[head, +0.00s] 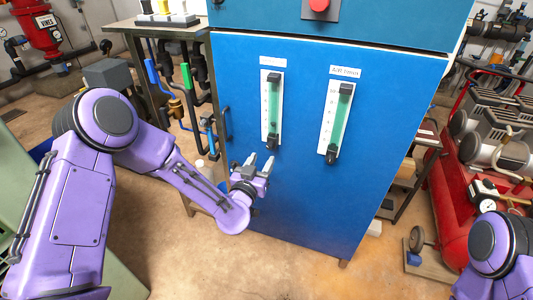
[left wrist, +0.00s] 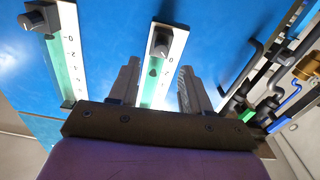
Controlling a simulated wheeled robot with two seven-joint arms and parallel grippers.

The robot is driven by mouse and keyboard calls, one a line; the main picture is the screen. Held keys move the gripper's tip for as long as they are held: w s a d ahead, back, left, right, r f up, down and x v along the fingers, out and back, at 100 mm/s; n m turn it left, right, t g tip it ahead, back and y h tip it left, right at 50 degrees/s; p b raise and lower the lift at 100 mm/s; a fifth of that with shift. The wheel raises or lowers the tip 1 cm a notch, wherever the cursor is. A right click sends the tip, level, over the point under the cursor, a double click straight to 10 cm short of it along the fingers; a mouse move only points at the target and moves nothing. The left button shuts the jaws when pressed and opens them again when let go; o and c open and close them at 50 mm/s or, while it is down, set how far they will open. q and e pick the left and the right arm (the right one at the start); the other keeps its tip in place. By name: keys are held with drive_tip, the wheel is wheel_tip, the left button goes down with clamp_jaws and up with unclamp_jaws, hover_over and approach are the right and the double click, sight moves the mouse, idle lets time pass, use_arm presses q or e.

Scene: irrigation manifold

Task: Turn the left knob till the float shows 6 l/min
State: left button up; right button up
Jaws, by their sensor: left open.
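The left flow meter (head: 271,105) is a white plate with a green tube on the blue cabinet front, and its dark knob (head: 271,143) is at the bottom. In the left wrist view, which is upside down, that knob (left wrist: 163,40) stands beyond my fingers. A dark float (left wrist: 152,71) sits low in the tube, near the scale's knob end; its exact reading is too small to tell. My left gripper (head: 260,161) is open and empty, just below the knob, apparently not touching it; its fingers (left wrist: 158,88) also show in the wrist view. My right gripper is out of view.
A similar right flow meter (head: 337,120) hangs beside it. A red button (head: 319,5) is above on the cabinet (head: 300,205). Pipes and valves (head: 185,85) crowd the left, and a red compressor tank (head: 460,200) stands right. The cabinet front below the meters is clear.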

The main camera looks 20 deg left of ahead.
sight(269, 148)
use_arm(q)
drive_tip(key=w, duration=0.6)
drive_tip(key=shift+f, duration=0.1)
clamp_jaws()
drive_tip(key=shift+n, duration=0.3)
drive_tip(key=n+b, duration=0.1)
drive_tip(key=n, duration=0.3)
drive_tip(key=shift+f+n, duration=0.1)
drive_tip(key=shift+n, duration=0.2)
drive_tip(key=n+b, duration=0.2)
drive_tip(key=n, duration=0.2)
drive_tip(key=shift+n, duration=0.3)
drive_tip(key=n+b, duration=0.1)
drive_tip(key=n, duration=0.3)
drive_tip(key=shift+d+b, duration=0.1)
drive_tip(key=shift+b, duration=0.3)
drive_tip(key=n+b, duration=0.2)
drive_tip(key=n, duration=0.3)
drive_tip(key=shift+n, duration=0.3)
